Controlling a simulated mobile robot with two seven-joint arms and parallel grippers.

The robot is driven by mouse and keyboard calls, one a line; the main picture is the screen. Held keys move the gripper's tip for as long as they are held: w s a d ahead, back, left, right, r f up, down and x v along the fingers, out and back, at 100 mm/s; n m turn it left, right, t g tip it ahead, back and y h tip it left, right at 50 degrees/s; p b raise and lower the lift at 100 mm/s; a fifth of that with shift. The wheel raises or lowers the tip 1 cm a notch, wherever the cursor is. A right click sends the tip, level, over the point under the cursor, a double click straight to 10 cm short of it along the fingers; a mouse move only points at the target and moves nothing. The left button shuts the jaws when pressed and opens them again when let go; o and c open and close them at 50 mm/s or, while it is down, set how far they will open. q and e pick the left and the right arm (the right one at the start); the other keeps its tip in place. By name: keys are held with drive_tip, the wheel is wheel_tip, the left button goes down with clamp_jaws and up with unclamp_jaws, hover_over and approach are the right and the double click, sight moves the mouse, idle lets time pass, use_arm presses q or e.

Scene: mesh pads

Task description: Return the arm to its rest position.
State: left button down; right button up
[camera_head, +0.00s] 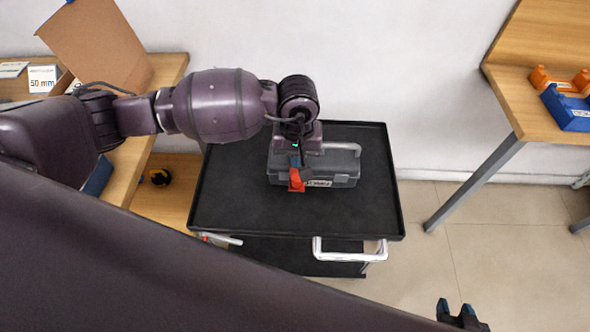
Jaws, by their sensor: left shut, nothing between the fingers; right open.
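My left arm comes in from the left over a black cart. My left gripper (301,168) points down at the front of a grey toolbox (345,168) and is shut with nothing held. Its fingers are beside a red piece (296,181), which looks like a latch on the toolbox front; I cannot tell whether they touch it. The wrist hides the left part of the lid. My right gripper (461,314) shows only at the bottom edge on the right, open and empty, with its two fingertips apart.
The toolbox stands on the cart's rimmed black top tray (240,212), whose front is bare. A white handle (349,253) sticks out in front. A wooden table (545,75) at right holds blue (568,108) and orange (560,82) bins. A cardboard box (97,45) stands at left.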

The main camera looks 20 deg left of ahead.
use_arm(q)
wheel_tip(320, 180, up, 7)
drive_tip(key=shift+w+r, duration=0.2)
idle(0.3)
